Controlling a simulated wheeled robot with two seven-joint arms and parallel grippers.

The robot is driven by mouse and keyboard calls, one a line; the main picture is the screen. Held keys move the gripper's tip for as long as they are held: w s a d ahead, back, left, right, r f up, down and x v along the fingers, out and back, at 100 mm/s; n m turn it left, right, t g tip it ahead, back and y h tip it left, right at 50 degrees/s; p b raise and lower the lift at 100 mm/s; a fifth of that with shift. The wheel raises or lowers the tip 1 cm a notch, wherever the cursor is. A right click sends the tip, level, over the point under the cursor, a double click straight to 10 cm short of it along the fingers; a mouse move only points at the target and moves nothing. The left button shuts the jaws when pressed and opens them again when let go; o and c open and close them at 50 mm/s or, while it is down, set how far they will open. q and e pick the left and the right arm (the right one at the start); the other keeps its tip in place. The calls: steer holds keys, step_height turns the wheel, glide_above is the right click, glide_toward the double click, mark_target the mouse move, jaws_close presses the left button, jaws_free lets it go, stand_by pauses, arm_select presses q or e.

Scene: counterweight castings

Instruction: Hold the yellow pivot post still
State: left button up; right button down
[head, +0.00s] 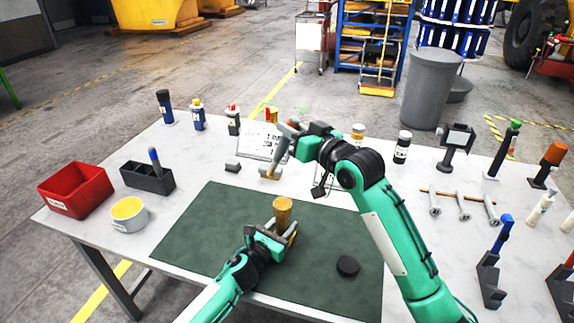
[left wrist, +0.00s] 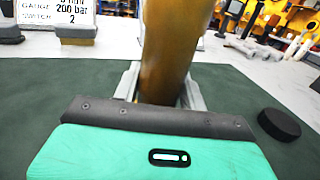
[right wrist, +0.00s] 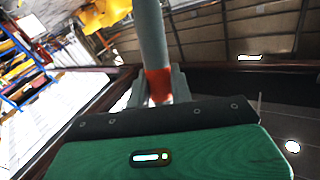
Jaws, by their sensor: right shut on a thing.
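The yellow pivot post (head: 283,210) stands on the green mat, wider at its top. My left gripper (head: 273,238) is low at the post, with a finger on each side. In the left wrist view the post (left wrist: 172,45) rises between the fingers; whether they press on it I cannot tell, and its foot is hidden. My right gripper (head: 290,142) is above the far edge of the mat, apart from the post. It is shut on a grey rod-like tool with an orange band (right wrist: 155,85), seen in the right wrist view.
A black disc (head: 347,266) lies on the green mat (head: 210,235), right of the post. A red bin (head: 75,190), a grey holder (head: 147,178) and a yellow-filled bowl (head: 129,213) stand left. Several bolts rest on a rack (head: 463,207) at right. The mat's left side is clear.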

arm_select(q)
steer(key=o, duration=0.4)
steer(key=shift+o, duration=0.2)
steer(key=v, duration=1.2)
steer(key=shift+w, duration=0.1)
steer(key=shift+a, duration=0.15)
